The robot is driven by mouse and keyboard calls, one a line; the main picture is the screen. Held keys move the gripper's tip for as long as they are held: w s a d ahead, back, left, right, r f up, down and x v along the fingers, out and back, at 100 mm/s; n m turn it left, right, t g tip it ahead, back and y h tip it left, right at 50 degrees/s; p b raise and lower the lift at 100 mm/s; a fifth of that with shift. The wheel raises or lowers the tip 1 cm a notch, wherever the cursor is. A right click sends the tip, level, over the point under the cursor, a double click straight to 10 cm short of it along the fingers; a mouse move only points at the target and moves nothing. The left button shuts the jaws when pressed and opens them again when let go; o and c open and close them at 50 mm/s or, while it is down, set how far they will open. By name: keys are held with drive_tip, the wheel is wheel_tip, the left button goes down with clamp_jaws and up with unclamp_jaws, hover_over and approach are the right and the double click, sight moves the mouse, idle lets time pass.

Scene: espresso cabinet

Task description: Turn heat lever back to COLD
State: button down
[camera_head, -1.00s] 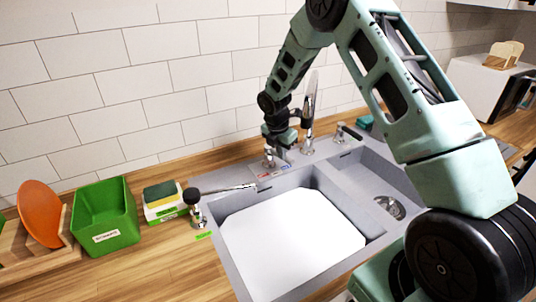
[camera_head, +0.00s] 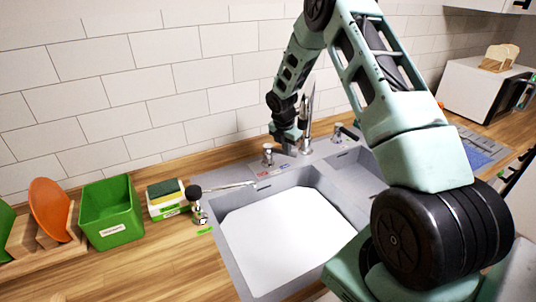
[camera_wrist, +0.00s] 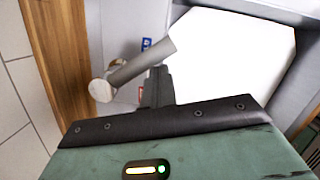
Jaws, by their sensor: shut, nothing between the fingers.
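The heat lever (camera_head: 268,155) stands on the sink's rear rim, left of the tap (camera_head: 306,130). In the wrist view its grey handle (camera_wrist: 142,62) reaches from a round pale base over the rim towards the basin. A blue mark (camera_wrist: 146,43) shows above the handle and a small red mark (camera_wrist: 140,95) below it. My gripper (camera_head: 292,150) is just right of the lever in the head view, close to the tap. In the wrist view my gripper's dark fingers (camera_wrist: 158,78) are shut and empty, close beside the handle. I cannot tell whether they touch it.
The basin holds a white board (camera_head: 275,240). A black-topped fitting with a long spout (camera_head: 197,205) stands at the sink's left corner. A sponge holder (camera_head: 168,200), green bin (camera_head: 110,212) and plate rack (camera_head: 45,235) are left. Another lever (camera_head: 340,132) stands right of the tap.

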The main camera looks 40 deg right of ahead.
wheel_tip(320, 180, up, 7)
drive_tip(key=a+b, duration=0.1)
drive_tip(key=b, duration=0.1)
drive_tip(key=shift+a+r, duration=0.2)
idle(0.4)
drive_tip(key=shift+s, duration=0.1)
drive_tip(key=s+a+r+m+y+b, duration=0.1)
drive_tip(key=s+a+r+m, duration=0.15)
drive_tip(key=a, duration=0.65)
drive_tip(key=s+a+r+m+b, duration=0.1)
drive_tip(key=s+a, duration=0.2)
drive_tip(key=a, duration=0.6)
drive_tip(key=s+a+r+m+y+b, duration=0.1)
drive_tip(key=s+a+m, duration=0.1)
drive_tip(key=a, duration=0.6)
drive_tip(key=s+a+m, duration=0.2)
drive_tip(key=s+a, duration=0.2)
drive_tip(key=s, duration=0.4)
drive_tip(key=s+a+m+b, duration=0.1)
drive_tip(key=s+a+m, duration=0.1)
drive_tip(key=s+a, duration=0.3)
drive_tip(key=s+a+m+b, duration=0.1)
drive_tip(key=s+a, duration=0.4)
drive_tip(key=s, duration=0.7)
drive_tip(key=shift+s+m+y, duration=0.3)
drive_tip(key=shift+m+y, duration=0.1)
drive_tip(key=shift+m, duration=0.45)
